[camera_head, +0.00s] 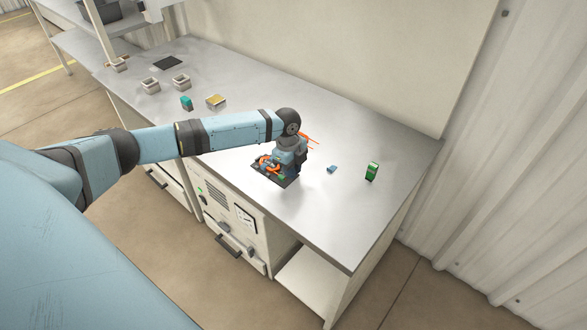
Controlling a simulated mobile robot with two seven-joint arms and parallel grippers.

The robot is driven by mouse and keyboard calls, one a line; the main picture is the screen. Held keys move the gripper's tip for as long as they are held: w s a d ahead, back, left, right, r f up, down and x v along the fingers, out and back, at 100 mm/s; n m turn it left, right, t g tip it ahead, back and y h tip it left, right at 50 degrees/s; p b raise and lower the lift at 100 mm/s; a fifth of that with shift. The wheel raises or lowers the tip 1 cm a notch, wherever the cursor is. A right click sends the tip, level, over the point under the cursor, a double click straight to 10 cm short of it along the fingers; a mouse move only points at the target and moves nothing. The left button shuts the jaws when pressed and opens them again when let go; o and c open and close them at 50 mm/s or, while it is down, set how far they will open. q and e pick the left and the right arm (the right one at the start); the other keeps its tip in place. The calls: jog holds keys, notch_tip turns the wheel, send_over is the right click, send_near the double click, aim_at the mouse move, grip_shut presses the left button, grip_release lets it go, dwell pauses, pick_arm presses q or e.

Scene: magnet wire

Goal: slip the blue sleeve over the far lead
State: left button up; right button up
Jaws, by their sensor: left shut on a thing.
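My left gripper (285,160) points down over a dark plate (287,184) on the bench, beside an orange wire coil (266,160). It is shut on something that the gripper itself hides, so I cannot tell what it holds. Two thin orange leads (309,138) stick out to the right from behind the gripper; their near ends are hidden. A small blue piece (332,169) lies on the bench to the right of the plate, apart from the gripper; it is too small to tell whether it is the sleeve. My right gripper is not in view.
A green block (372,171) stands near the bench's right end. At the left are a teal block (187,103), a yellow-topped box (216,101), small pale bins (151,85) and a flat black pad (168,62). A wall rises behind the bench. The right front top is clear.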

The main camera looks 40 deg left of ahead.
pick_arm(q)
jog(key=shift+a, duration=0.6)
jog(key=o, duration=0.8)
jog(key=shift+w+f, duration=0.1)
jog(key=shift+f, duration=0.05)
jog(key=shift+f, duration=0.1)
jog(key=shift+s+p, duration=0.2)
jog(key=shift+p, duration=0.1)
